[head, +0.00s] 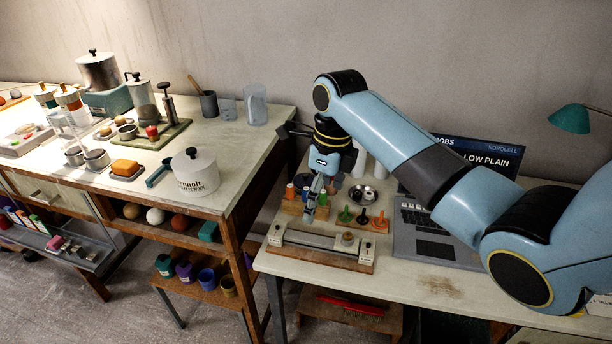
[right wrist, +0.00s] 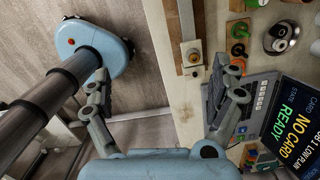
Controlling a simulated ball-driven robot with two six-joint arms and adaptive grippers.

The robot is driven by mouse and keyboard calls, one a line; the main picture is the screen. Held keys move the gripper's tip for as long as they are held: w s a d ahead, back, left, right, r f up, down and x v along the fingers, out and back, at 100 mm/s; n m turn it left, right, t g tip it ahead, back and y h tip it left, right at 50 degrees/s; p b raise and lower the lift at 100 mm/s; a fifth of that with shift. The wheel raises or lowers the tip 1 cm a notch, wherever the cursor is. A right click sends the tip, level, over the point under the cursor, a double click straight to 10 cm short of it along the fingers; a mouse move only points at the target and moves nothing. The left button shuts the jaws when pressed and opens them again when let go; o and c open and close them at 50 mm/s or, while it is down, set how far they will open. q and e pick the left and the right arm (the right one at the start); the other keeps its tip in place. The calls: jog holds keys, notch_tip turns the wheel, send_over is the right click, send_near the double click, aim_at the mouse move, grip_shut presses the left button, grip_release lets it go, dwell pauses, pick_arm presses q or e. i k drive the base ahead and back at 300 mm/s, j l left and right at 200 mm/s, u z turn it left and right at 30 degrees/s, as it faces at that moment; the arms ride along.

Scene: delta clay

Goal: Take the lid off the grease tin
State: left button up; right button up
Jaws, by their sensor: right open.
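A white round tin with dark lettering (head: 196,180), which looks like the grease tin, stands upright near the front right corner of the left table. Its pale lid (head: 193,158) with a black knob sits on top. My right gripper (head: 318,192) is right of the tin, over the lower right-hand table, apart from the tin. In the right wrist view my right gripper (right wrist: 163,95) has its fingers spread wide with nothing between them. The tin does not show in that view. My left gripper is in neither view.
A wooden-based rail fixture (head: 325,247), coloured pegs (head: 362,217) and a laptop (head: 432,222) lie near my right gripper. Bare tabletop (head: 235,148) lies behind the tin.

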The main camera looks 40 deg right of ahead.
aim_at(303, 180)
jog(key=i+l, duration=0.8)
